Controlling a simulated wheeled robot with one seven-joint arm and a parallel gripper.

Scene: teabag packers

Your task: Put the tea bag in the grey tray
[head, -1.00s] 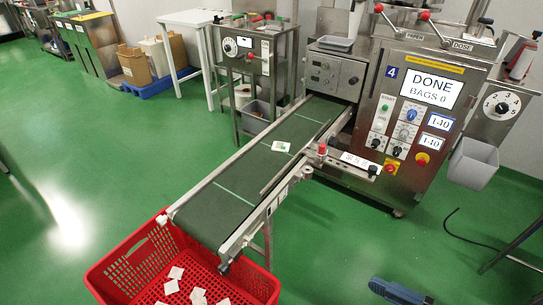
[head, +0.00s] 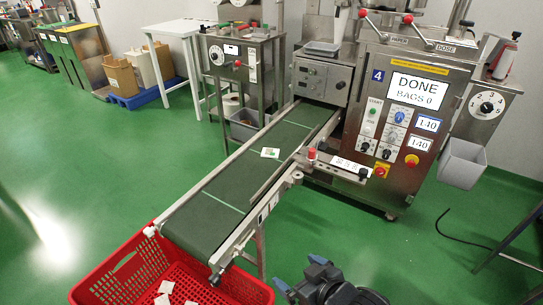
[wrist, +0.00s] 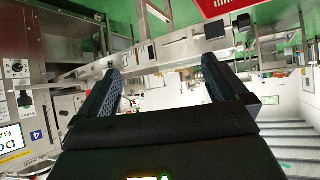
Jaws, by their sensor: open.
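A small white tea bag with a green mark (head: 270,153) lies flat on the dark green conveyor belt (head: 205,215), about halfway along. A shallow grey tray (head: 322,47) rests on top of the steel packing machine, behind the belt's far end. My gripper (head: 298,274) shows partly at the bottom edge of the head view, right of the belt's near end and well short of the tea bag. In the wrist view, my gripper (wrist: 160,66) has its two dark ribbed fingers wide apart with nothing between them. I cannot make out the tea bag or tray there.
A red crate (head: 118,270) with several white bags stands below the belt's near end. The packing machine (head: 405,130) stands right of the belt, with a grey bin (head: 463,163) on its side. A rail and red-knobbed bracket edge the belt.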

